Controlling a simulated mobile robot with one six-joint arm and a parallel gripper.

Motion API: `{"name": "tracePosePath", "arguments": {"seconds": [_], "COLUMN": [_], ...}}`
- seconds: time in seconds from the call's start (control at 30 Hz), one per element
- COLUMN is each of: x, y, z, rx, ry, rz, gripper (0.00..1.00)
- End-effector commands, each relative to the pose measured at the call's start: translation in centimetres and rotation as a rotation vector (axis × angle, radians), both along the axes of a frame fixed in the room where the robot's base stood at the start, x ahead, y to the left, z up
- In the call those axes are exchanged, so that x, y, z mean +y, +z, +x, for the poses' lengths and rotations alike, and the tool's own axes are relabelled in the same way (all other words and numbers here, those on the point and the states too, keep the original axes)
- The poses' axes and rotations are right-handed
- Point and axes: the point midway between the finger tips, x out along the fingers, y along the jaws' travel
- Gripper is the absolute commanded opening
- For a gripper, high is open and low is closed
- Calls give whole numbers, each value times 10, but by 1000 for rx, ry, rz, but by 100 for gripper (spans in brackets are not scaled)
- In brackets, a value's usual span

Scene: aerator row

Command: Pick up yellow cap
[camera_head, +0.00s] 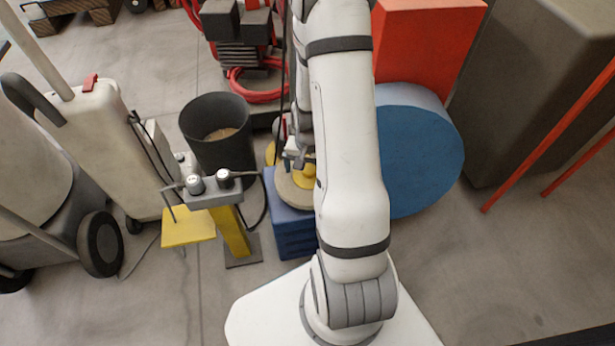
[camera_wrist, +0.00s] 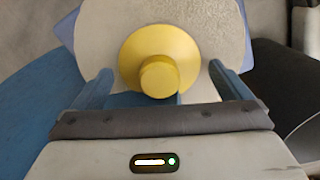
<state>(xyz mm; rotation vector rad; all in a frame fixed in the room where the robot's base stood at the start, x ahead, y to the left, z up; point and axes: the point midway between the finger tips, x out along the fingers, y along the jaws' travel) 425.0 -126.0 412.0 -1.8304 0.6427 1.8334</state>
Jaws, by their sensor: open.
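The yellow cap (camera_wrist: 160,60) is a round disc with a raised knob, lying on a pale round top in the wrist view. In the head view the cap (camera_head: 305,176) shows on the pale round top (camera_head: 291,194) above a blue crate (camera_head: 293,236), partly hidden by my arm. My gripper (camera_wrist: 156,82) is open. Its two blue fingers stand apart to the left and right of the cap's lower part, and the knob lies between them in the picture. I cannot tell whether either finger touches the cap.
A black bucket (camera_head: 216,135) stands left of the crate. A yellow stand with grey fittings (camera_head: 233,232) is close on the left. A blue drum (camera_head: 420,150) and a red box (camera_head: 425,40) stand right of my arm. Bare floor (camera_head: 520,260) lies at the right.

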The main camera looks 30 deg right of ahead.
Motion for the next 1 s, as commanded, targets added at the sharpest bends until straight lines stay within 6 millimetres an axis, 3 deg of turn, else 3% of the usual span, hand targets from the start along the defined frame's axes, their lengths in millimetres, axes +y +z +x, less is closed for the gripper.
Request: {"name": "tracePosePath", "arguments": {"seconds": [0.23,0.83,1.0], "x": [0,1,1], "y": [-3,-3,-4], "z": [0,0,0], "rx": [-2,0,1], "ry": [1,2,3], "rz": [0,0,1], "gripper": [97,48,45]}}
